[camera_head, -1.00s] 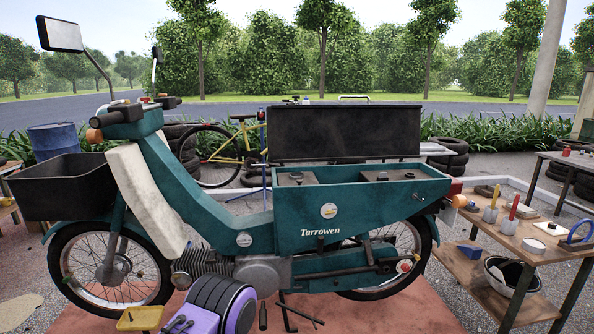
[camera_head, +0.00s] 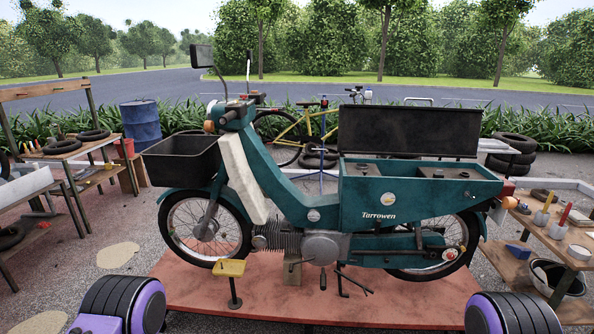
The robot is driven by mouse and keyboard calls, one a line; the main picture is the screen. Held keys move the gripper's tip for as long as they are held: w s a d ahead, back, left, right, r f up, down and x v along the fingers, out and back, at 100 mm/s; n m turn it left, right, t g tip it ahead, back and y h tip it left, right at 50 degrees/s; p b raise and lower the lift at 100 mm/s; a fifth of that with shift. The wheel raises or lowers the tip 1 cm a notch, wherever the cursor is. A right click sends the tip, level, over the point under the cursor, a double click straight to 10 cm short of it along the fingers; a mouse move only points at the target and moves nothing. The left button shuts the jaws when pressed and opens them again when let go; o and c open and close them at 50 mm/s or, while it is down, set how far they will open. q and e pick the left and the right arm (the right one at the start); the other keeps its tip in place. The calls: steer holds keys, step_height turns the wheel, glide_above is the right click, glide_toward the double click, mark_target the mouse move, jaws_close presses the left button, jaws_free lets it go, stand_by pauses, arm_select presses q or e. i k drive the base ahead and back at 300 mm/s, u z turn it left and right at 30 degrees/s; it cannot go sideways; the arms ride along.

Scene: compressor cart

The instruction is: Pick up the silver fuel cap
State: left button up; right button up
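A teal moped (camera_head: 378,216) marked "Tarrowen" stands side-on in the middle, its long dark lid (camera_head: 409,131) raised. In the open compartment under the lid are dark panels with small round fittings (camera_head: 438,174). They are too small for me to tell whether one is the silver fuel cap. No silver cap can be made out for certain anywhere else. My left and right grippers are out of view. Only purple and black parts of my arms show at the bottom left and bottom right, well in front of the moped.
The moped stands on a reddish mat (camera_head: 300,298). A wooden bench (camera_head: 560,232) with tools and a bowl is close at right. Benches (camera_head: 75,150) and a blue barrel (camera_head: 141,124) are at left. A black front basket (camera_head: 181,160) juts left.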

mark_target(359, 166)
steer(key=u, duration=0.3)
steer(key=i, duration=1.8)
steer(key=z, duration=1.25)
steer(key=i, duration=0.8)
steer(key=z, duration=0.75)
